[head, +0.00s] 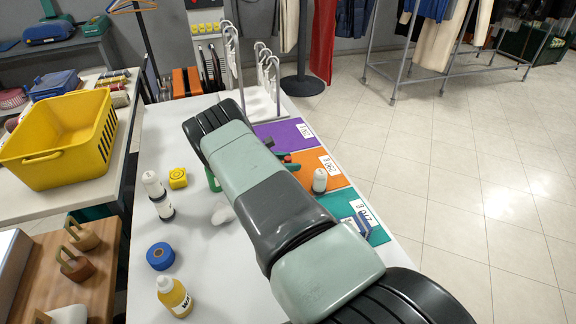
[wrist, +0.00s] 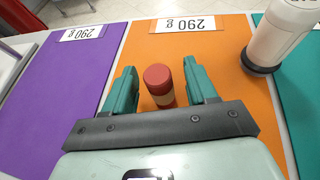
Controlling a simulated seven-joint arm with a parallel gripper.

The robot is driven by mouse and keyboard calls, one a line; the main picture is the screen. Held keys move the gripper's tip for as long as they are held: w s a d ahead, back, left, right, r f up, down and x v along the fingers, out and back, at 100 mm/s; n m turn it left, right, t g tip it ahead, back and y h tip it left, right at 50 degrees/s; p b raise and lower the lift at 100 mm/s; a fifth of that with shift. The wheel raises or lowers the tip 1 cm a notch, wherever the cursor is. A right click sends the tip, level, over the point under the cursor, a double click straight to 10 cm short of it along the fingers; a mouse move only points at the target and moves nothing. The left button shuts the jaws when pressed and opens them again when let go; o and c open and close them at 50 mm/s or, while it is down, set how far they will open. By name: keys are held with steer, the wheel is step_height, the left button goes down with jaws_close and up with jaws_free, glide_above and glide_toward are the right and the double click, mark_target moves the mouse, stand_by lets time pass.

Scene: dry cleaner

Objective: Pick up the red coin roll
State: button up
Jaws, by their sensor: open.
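The red coin roll (wrist: 158,84) stands on the orange mat, with a red top and a pale band lower down. In the wrist view my gripper (wrist: 158,82) is open, with one green finger on each side of the roll. A gap shows between the roll and each finger. In the head view my arm covers most of this spot, and only a small bit of red shows beside the green finger at the orange mat (head: 308,168).
A white bottle (wrist: 283,38) stands right of my gripper, by the orange and teal mats. The purple mat (wrist: 75,85) is bare on the left. Blue tape (head: 160,256), a glue bottle (head: 174,297), a yellow tape measure (head: 178,178) and a hook rack (head: 262,100) are on the table.

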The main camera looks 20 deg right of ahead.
jaws_close()
